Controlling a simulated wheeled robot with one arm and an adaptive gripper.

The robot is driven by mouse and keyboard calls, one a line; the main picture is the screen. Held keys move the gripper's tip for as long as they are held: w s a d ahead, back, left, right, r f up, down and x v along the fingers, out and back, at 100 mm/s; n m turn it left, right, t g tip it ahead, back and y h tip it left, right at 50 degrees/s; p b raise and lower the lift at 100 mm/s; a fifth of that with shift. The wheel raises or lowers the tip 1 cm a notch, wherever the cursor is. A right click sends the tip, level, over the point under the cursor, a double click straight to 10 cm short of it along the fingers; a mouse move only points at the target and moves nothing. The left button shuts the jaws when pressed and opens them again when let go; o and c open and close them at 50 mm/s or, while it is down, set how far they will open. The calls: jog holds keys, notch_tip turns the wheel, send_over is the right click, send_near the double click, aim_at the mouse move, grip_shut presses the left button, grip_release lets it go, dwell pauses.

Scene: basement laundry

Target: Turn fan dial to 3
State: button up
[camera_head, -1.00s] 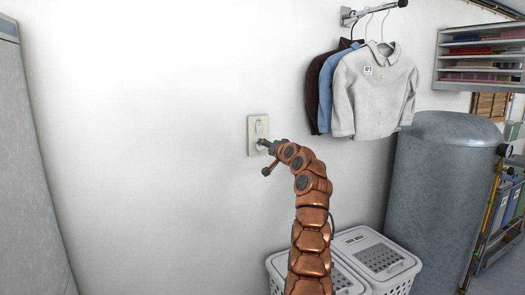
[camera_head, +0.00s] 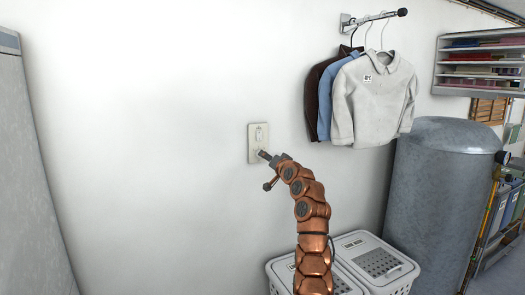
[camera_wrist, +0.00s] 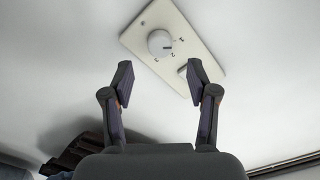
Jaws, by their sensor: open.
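The fan control plate (camera_head: 252,150) is a cream panel on the white wall in the head view. It also shows in the wrist view (camera_wrist: 143,35). The round white dial (camera_wrist: 160,42) sits on it with number marks beside it; where its pointer stands is too small to read surely. My gripper (camera_head: 264,155) is in front of the plate's lower part. In the wrist view its two fingers (camera_wrist: 160,72) are apart and empty, with the dial ahead of them, not between the tips.
Shirts (camera_head: 375,95) hang on a wall rail to the upper right. A grey tank (camera_head: 440,190) stands farther right. The wall left of the plate is bare, up to a grey cabinet (camera_head: 30,180).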

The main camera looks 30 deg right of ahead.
jog(key=shift+w+d+p, duration=0.2)
jog(key=shift+w+p, duration=1.55)
jog(key=shift+w, duration=1)
grip_shut()
